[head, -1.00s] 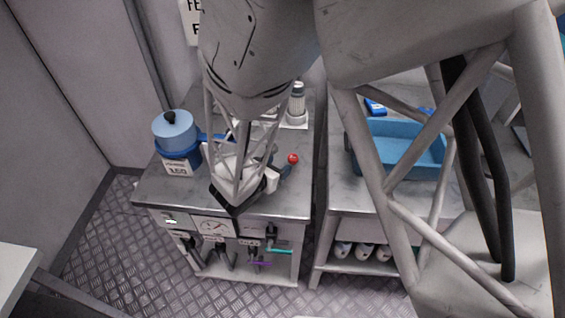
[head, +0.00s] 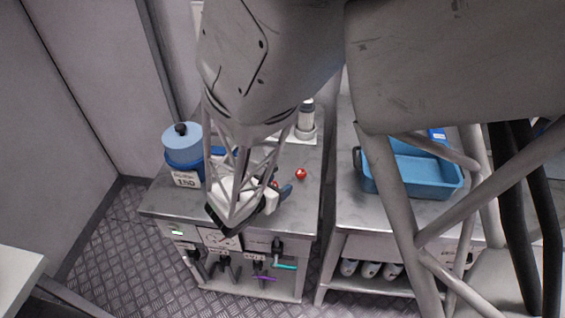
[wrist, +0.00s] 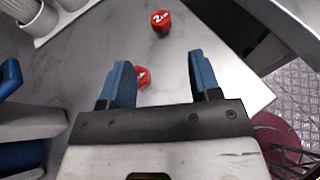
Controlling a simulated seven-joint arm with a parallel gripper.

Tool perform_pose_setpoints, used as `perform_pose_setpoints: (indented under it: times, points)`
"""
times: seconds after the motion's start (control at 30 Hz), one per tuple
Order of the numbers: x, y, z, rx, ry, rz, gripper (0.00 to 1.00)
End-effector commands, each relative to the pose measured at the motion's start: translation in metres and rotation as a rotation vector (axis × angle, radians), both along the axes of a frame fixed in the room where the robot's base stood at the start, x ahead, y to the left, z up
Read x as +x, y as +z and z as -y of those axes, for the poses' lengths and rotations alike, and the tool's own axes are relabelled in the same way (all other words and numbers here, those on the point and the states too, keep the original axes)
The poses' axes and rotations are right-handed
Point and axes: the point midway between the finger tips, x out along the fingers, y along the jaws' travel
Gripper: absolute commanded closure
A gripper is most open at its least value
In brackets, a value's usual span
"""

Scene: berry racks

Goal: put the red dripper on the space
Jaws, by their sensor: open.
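Two small red pieces lie on the grey metal counter (head: 303,203); I cannot tell whether either is the dripper. One red piece (wrist: 161,21) with white markings lies beyond my fingertips in the wrist view, and it shows right of my gripper in the head view (head: 300,174). The other red piece (wrist: 142,76) is beside the left blue finger, partly hidden by it. My gripper (wrist: 160,60) is open, with nothing held between its fingers. In the head view my gripper (head: 281,187) is low over the counter. I cannot make out a marked space.
A blue pot (head: 183,146) with a white label stands at the counter's left. A white cylinder (head: 306,118) stands on a white base at the back. A blue bin (head: 425,178) sits on the right-hand table, across a narrow gap. Tools hang along the counter's front.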

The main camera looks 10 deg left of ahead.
Motion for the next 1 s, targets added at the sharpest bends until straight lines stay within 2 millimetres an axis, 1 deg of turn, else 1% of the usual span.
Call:
perform_pose_setpoints:
  times: [0.37, 0.47, 0.57, 0.67, 0.77, 0.97, 1.0]
  points:
    - [0.000, 0.000, 0.000, 0.000, -0.001, 0.000, 0.43]
    - [0.001, 0.002, 0.003, 0.008, -0.014, 0.001, 0.43]
    - [0.002, 0.008, 0.012, 0.029, -0.050, 0.005, 0.43]
    - [0.003, 0.019, 0.027, 0.067, -0.115, 0.012, 0.43]
    - [0.004, 0.034, 0.049, 0.126, -0.211, 0.025, 0.43]
    - [-0.002, 0.070, 0.103, 0.286, -0.463, 0.059, 0.43]
    - [-0.004, 0.077, 0.114, 0.321, -0.517, 0.067, 0.43]
